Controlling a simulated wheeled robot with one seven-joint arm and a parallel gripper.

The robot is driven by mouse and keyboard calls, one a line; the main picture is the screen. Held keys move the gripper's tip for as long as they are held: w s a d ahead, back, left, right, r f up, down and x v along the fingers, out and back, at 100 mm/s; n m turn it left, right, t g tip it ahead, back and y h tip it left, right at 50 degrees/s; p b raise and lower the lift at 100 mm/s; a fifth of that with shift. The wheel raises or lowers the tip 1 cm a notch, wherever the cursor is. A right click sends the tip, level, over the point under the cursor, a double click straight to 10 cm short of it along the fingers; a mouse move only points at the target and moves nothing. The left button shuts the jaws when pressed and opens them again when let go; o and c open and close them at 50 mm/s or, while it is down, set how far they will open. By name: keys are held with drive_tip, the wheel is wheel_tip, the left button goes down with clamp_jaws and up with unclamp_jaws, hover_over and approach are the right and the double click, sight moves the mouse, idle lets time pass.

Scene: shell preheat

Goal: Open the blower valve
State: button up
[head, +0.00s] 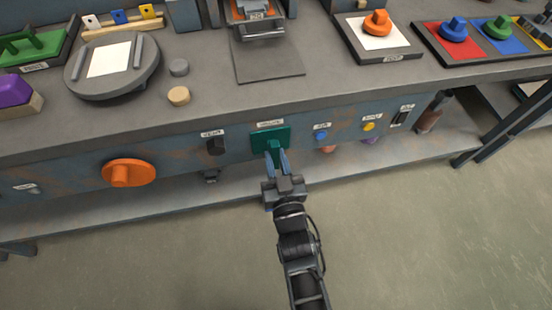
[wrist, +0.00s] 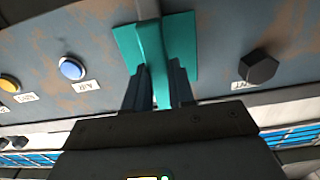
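A teal valve handle (head: 275,148) stands out from a teal plate (head: 285,134) on the bench's blue-grey front panel. The label above it is too small to read surely. In the wrist view the handle (wrist: 157,72) runs up and down the picture, in front of its plate (wrist: 183,45). My gripper (head: 277,160) reaches up to it from below, one finger on each side. In the wrist view my gripper's fingers (wrist: 158,88) lie close along both sides of the handle, with no clear gap seen. The gripping faces are partly hidden.
Left of the handle on the panel are a black knob (head: 216,146) and a large orange knob (head: 129,173). To its right are a blue button (head: 321,136), a yellow button (head: 368,126) and a black switch (head: 401,116). A low shelf (head: 70,212) runs below; the floor in front is clear.

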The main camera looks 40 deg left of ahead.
drive_tip(key=o, duration=0.4)
drive_tip(key=shift+o, duration=0.2)
drive_tip(key=p+v, duration=0.2)
drive_tip(key=v, duration=0.6)
drive_tip(key=shift+p, duration=0.3)
drive_tip(key=s+d+r+m+t+h, duration=0.1)
drive_tip(key=s+d+r+m+h, duration=0.25)
drive_tip(key=s+d, duration=0.45)
drive_tip(key=s+d+r+m+t+h, duration=0.25)
drive_tip(key=d+r+h, duration=0.2)
drive_tip(key=d, duration=0.75)
drive_tip(key=s+d+r+m+t+h, duration=0.1)
drive_tip(key=s+d+r+m+h, duration=0.2)
drive_tip(key=s+d, duration=0.55)
drive_tip(key=s+d+r+g+h, duration=0.1)
drive_tip(key=s+d+r, duration=0.3)
drive_tip(key=d+r, duration=0.4)
wheel_tip(320, 180, up, 4)
drive_tip(key=shift+r+m+h, duration=0.1)
drive_tip(key=shift+m+h, duration=0.3)
drive_tip(key=shift+h, duration=0.5)
